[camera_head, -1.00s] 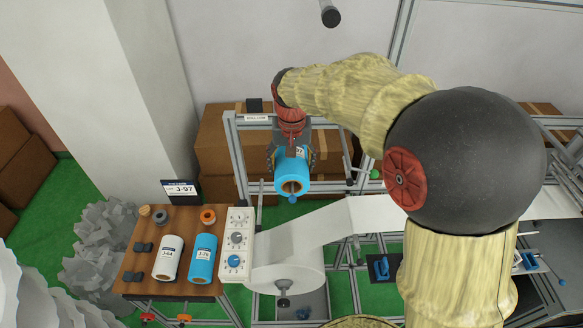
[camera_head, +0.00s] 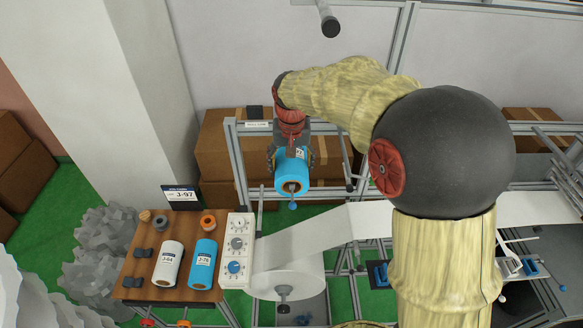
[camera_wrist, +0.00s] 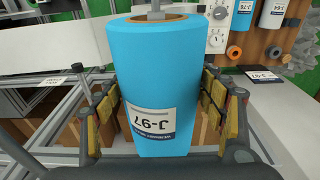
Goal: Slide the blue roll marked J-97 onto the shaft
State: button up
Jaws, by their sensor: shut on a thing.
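The blue roll marked J-97 (camera_head: 289,172) is held in the air at the frame, its open core end facing my head camera. Its label shows in the wrist view (camera_wrist: 150,80). My gripper (camera_head: 291,157) is shut on the roll, with padded fingers on both sides of it in the wrist view (camera_wrist: 160,112). A grey shaft (camera_wrist: 156,9) shows at the roll's core end, and a grey rod end is visible in the core in the head view. How far the shaft runs inside is hidden. A small blue knob (camera_head: 292,206) shows just below the roll.
The wooden table (camera_head: 140,255) at left carries a white J-64 roll (camera_head: 167,262), a blue J-76 roll (camera_head: 202,264), a J-97 sign (camera_head: 181,196) and small rings.

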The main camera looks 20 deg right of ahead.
jog(key=shift+w+d, duration=0.15)
jog(key=shift+w, duration=0.35)
jog(key=shift+w+d, duration=0.15)
jog(key=shift+w, duration=0.15)
jog(key=shift+f, duration=0.55)
dwell(0.7)
jog(key=o, duration=1.5)
jog(key=shift+s, duration=0.1)
